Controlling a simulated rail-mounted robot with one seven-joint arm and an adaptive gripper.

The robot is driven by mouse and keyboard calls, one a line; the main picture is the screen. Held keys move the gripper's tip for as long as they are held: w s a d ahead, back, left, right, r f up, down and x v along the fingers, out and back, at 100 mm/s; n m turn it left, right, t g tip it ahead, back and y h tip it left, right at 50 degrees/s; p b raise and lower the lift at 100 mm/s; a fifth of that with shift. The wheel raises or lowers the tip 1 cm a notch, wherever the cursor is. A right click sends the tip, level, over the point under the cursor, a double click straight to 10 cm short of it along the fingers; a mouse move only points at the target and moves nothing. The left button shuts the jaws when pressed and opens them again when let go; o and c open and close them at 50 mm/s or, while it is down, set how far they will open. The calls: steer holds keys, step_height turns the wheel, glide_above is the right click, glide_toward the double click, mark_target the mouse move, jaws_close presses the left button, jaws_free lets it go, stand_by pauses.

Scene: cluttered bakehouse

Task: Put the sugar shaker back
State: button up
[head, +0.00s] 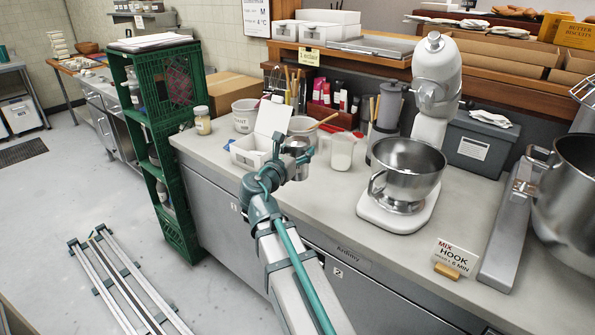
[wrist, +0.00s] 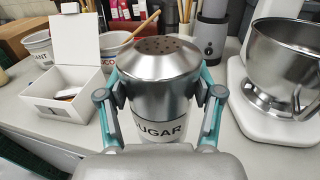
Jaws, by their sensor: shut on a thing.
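The sugar shaker (wrist: 158,68) is a steel cylinder with a perforated domed top and a white band lettered "SUGAR". In the wrist view it stands upright between the two fingers of my gripper (wrist: 163,98), which is shut on it from both sides. In the head view my gripper (head: 297,160) is over the counter, and the shaker (head: 300,144) shows only in part behind it. Its base is hidden, so I cannot tell whether it touches the counter.
Left of the shaker is an open white box (wrist: 67,92) with its lid raised, with white tubs (wrist: 38,48) behind. A green crate stack (head: 180,160) stands left.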

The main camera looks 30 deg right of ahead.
steer(key=shift+w+d+f, duration=0.6)
steer(key=shift+w+f, duration=0.85)
steer(key=shift+f, duration=0.35)
steer(key=shift+w+d+f, duration=0.6)
steer(key=shift+w+f, duration=0.9)
steer(key=shift+f, duration=0.35)
steer(key=shift+w+d+f, duration=0.6)
steer(key=shift+w+f, duration=0.85)
steer(key=shift+f, duration=0.35)
steer(key=shift+f, duration=0.15)
steer(key=o, duration=1.3)
steer(key=shift+o, duration=0.2)
